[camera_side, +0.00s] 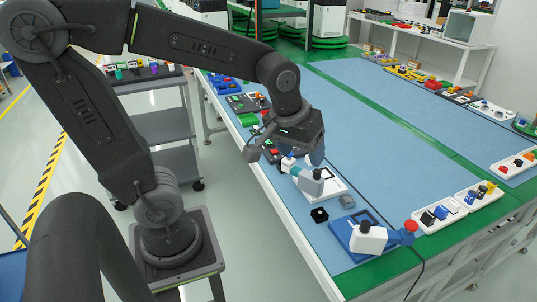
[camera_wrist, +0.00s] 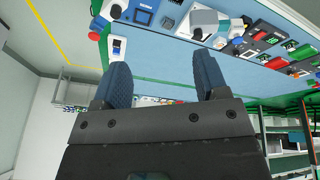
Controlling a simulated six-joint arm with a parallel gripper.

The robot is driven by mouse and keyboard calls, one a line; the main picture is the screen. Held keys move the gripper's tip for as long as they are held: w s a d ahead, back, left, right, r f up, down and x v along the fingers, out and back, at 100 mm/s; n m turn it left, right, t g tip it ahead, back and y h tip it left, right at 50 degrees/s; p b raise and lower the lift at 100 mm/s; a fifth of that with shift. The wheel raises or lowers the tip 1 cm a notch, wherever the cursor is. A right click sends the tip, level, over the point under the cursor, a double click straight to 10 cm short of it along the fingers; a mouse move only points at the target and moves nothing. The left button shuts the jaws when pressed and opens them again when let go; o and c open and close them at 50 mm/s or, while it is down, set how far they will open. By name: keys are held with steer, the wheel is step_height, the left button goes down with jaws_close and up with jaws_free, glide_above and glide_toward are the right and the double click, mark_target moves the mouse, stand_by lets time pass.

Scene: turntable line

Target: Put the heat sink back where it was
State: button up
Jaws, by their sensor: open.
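A small grey block (camera_side: 346,201), which looks like the heat sink, lies on the blue table mat near the front tray; its fins are too small to make out. In the side view the fingers are partly hidden by the wrist.
A white tray (camera_side: 337,187) bears a grey and teal device (camera_side: 311,182). A blue tray (camera_side: 338,230) at the front bears a white device (camera_side: 367,238) with a red knob. More parts line the left and far edges. The middle of the blue mat (camera_side: 390,150) is clear.

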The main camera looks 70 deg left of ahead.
steer(key=s+d+r+m+t, duration=0.1)
steer(key=s+d+r+m, duration=0.1)
steer(key=s+m, duration=0.4)
steer(key=shift+s+t+h, duration=0.3)
steer(key=shift+s+t, duration=0.1)
steer(key=shift+s, duration=0.65)
steer(key=shift+d+r, duration=0.1)
